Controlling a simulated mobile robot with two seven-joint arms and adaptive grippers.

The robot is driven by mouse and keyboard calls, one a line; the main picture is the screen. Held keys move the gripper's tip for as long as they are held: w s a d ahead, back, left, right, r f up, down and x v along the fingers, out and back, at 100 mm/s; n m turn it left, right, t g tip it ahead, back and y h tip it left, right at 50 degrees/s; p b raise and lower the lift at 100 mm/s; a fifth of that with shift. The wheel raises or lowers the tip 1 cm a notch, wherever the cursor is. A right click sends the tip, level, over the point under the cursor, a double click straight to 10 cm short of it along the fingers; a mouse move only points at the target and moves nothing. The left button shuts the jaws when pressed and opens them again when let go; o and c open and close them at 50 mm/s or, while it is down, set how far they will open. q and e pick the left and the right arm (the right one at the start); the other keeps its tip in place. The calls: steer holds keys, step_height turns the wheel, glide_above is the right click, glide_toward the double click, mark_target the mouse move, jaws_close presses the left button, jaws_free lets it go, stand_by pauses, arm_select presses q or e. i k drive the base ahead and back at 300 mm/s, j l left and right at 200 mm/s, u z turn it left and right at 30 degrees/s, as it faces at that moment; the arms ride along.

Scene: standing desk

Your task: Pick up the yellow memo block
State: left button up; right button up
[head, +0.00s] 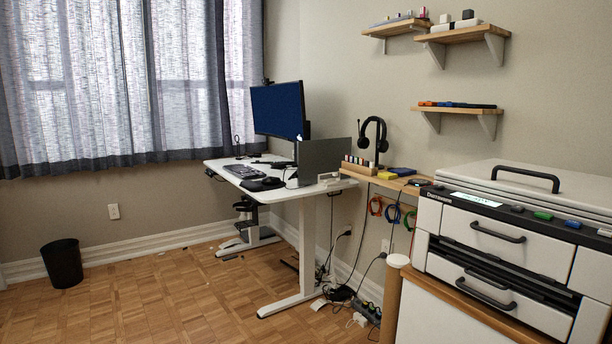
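A small flat yellow block (387,175), which looks like the yellow memo block, lies on the narrow wooden side surface (413,188) at the right end of the white desk. It sits beside a flat dark blue item (402,171), below the black headset. It is far off and small in the head view, so its details cannot be made out. Neither of my grippers shows in this view.
The white standing desk (310,188) holds a monitor (278,109), laptop and keyboard. A large drawer cabinet (505,240) stands in the right foreground. Cables and a power strip lie under the desk. A black bin (62,264) stands left. The wooden floor between is mostly clear.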

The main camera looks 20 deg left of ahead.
mark_target(388, 176)
steer(key=u, duration=0.25)
steer(key=z, duration=0.45)
steer(key=j+z, duration=1.15)
steer(key=j, duration=0.25)
steer(key=k+j+z, duration=0.15)
steer(key=j, duration=0.15)
steer(key=k+j+z, duration=0.1)
steer(key=j, duration=0.2)
